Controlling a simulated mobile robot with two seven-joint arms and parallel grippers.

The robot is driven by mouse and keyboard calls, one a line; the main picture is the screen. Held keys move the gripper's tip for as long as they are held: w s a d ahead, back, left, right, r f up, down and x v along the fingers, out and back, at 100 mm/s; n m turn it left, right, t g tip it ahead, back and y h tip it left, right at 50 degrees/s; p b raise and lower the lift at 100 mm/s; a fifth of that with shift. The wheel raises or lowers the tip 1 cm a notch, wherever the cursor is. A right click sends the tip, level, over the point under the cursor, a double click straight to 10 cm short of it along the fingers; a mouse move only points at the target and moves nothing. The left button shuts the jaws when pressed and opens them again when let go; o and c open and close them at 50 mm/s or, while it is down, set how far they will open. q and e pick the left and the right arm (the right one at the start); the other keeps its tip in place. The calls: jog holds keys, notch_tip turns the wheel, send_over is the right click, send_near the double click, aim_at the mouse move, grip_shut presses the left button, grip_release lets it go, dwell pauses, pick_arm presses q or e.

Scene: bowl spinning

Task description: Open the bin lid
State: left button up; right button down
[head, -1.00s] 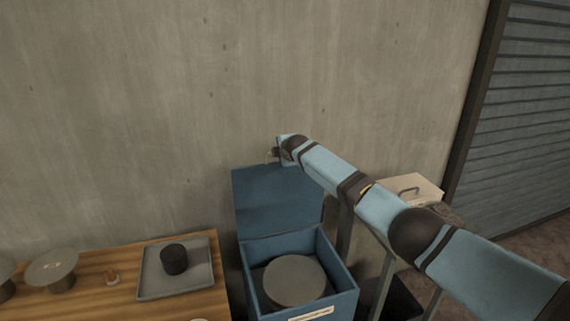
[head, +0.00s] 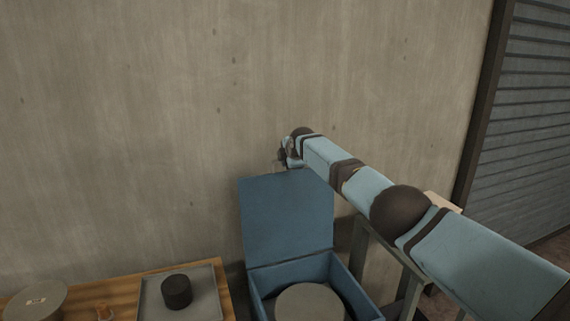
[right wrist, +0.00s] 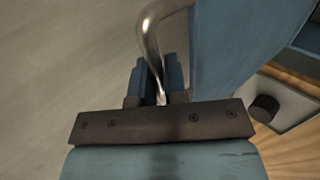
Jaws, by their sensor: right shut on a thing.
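The blue bin (head: 356,293) stands on the right of the wooden table, with a round grey-brown piece (head: 309,303) inside. Its blue lid (head: 287,215) is raised, standing up at the back of the open bin; it also fills the upper right of the right wrist view (right wrist: 240,45). My right gripper (head: 284,157) is at the lid's top edge, partly hidden by its own wrist. In the right wrist view its fingers (right wrist: 157,88) are closed around a curved metal handle (right wrist: 150,38) beside the lid. My left gripper is not in view.
A grey tray (head: 205,305) with a dark cylinder (head: 177,292) sits on the wooden table (head: 130,282), left of the bin. A round-topped piece (head: 36,301) stands further left. The concrete wall (head: 150,120) is behind the bin. A dark shutter (head: 530,130) is at right.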

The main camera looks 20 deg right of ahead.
dwell(0.3)
jog(key=c, duration=1.2)
grip_release()
jog(key=shift+r, duration=0.1)
jog(key=shift+s+d+r+p, duration=0.1)
jog(key=shift+s+r+p, duration=0.15)
jog(key=shift+r+p, duration=0.1)
jog(key=v, duration=1.2)
jog(key=shift+s, duration=0.45)
jog(key=shift+r, duration=0.1)
